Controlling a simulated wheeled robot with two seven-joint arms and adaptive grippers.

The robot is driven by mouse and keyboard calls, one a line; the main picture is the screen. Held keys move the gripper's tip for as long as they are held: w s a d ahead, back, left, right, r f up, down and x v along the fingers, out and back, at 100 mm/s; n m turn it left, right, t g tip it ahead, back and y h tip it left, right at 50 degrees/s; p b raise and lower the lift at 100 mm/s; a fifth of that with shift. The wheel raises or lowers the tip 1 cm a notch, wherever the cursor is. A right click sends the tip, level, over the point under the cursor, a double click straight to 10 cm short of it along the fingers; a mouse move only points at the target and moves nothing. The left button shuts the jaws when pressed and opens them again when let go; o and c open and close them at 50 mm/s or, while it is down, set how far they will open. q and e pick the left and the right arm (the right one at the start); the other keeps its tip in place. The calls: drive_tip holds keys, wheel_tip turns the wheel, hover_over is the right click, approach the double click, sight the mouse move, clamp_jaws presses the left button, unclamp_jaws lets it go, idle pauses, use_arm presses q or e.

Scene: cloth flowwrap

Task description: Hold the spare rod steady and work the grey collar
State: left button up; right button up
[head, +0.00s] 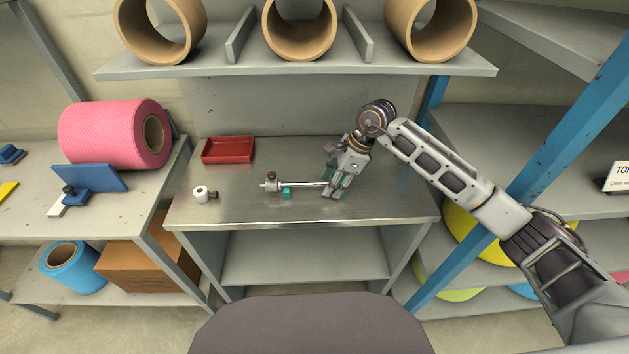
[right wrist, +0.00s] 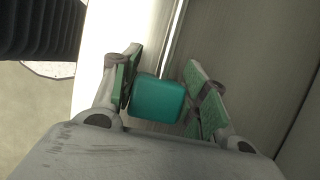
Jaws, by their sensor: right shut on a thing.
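The spare rod (head: 306,184) is a thin metal rod lying level just above the steel table. The grey collar (head: 271,182), with small knobs, sits at its left end. A small teal block (head: 286,193) is under or beside the rod near the collar. My right gripper (head: 332,190) is at the rod's right end, shut on a teal grip (right wrist: 157,98). In the right wrist view the grip sits between the green finger pads, and the rod (right wrist: 174,45) runs away from it. My left gripper is not in view.
A red tray (head: 228,150) stands at the table's back left. A small white roll with a dark knob (head: 201,193) is at the front left. A shelf with cardboard tubes (head: 300,27) hangs above. A blue post (head: 570,130) stands at right. The table's right part is clear.

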drive_tip(key=shift+d+f, duration=0.35)
drive_tip(key=shift+f, duration=0.1)
drive_tip(key=o, duration=1.3)
drive_tip(key=shift+r, duration=0.1)
drive_tip(key=shift+w+r, duration=0.1)
drive_tip(key=shift+r, duration=0.1)
